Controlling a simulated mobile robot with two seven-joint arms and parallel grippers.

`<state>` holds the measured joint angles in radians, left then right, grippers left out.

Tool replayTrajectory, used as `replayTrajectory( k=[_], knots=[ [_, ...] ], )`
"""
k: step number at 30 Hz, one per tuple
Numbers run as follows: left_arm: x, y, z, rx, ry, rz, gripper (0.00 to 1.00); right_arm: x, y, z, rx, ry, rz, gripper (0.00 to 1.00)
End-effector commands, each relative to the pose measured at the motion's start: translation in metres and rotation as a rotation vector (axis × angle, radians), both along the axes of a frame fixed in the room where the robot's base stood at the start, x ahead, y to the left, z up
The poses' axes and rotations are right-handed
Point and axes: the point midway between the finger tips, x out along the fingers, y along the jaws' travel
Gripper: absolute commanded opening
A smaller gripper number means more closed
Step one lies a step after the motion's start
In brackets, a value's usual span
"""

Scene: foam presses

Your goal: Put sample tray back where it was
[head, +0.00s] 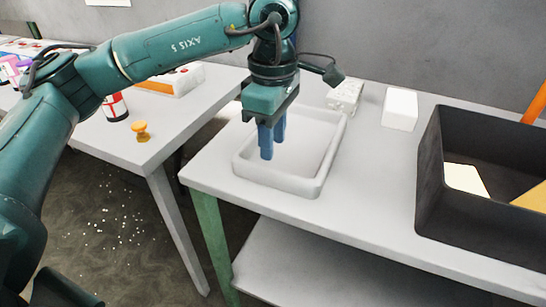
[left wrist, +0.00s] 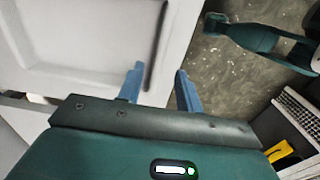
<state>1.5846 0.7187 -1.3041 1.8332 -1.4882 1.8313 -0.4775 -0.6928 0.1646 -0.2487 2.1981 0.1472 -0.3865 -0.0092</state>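The sample tray (head: 304,187) is a shallow, light grey, rounded rectangular tray. It lies flat near the left end of the right-hand table in the head view. In the left wrist view part of the tray (left wrist: 85,75) fills the upper left. My left gripper (head: 272,148) points down over the tray with blue fingers. In the left wrist view its fingers (left wrist: 159,70) are apart with nothing held, and the tray's edge shows close to the gap between them. I cannot tell whether they touch the tray. My right gripper is not clearly seen.
The right-hand table (head: 365,190) also holds a black bin (head: 480,225), a white box (head: 400,109) and a small pale block (head: 345,96).

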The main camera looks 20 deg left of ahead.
Motion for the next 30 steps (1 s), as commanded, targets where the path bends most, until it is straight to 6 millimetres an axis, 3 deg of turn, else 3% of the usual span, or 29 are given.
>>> replayTrajectory(
  k=[3,9,30],
  knots=[
    [0.0,-0.001,0.025,0.0,-0.002,-0.001,0.35,0.001,0.0,0.001,-0.001,-0.004,0.0,0.27],
    [0.0,0.0,0.049,0.0,0.0,-0.001,0.35,0.002,0.0,0.002,0.0,-0.005,0.001,0.27],
    [0.0,0.0,0.054,0.0,0.001,-0.001,0.35,-0.002,0.001,0.0,0.002,0.005,0.003,0.27]
  ],
)
